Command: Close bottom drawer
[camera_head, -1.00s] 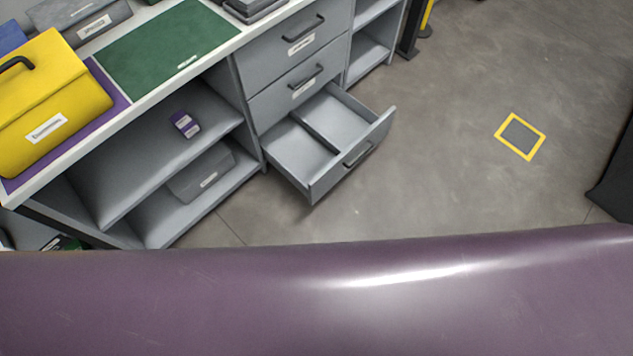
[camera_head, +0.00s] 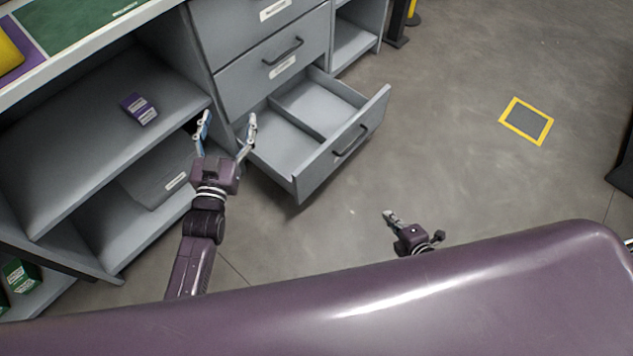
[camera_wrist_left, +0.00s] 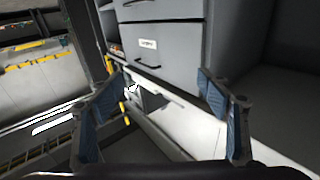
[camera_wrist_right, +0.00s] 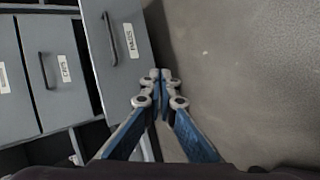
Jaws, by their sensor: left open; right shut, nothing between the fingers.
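The grey bottom drawer (camera_head: 318,176) stands pulled out of the cabinet in the head view, with its divided interior empty and a dark handle (camera_head: 350,141) on its front. In the right wrist view its labelled front (camera_wrist_right: 128,62) seems to stand out past the other fronts. My left gripper (camera_head: 228,120) is open and empty, left of the drawer and near its side; its spread fingers show in the left wrist view (camera_wrist_left: 160,100). My right gripper (camera_head: 390,216) is shut and empty, in front and to the right of the drawer, apart from it.
The closed middle drawer (camera_head: 240,85) is above. Open shelves to the left hold a purple box (camera_head: 139,109) and a grey bin (camera_head: 150,185). The floor to the right is clear around a yellow-framed floor marking (camera_head: 526,121).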

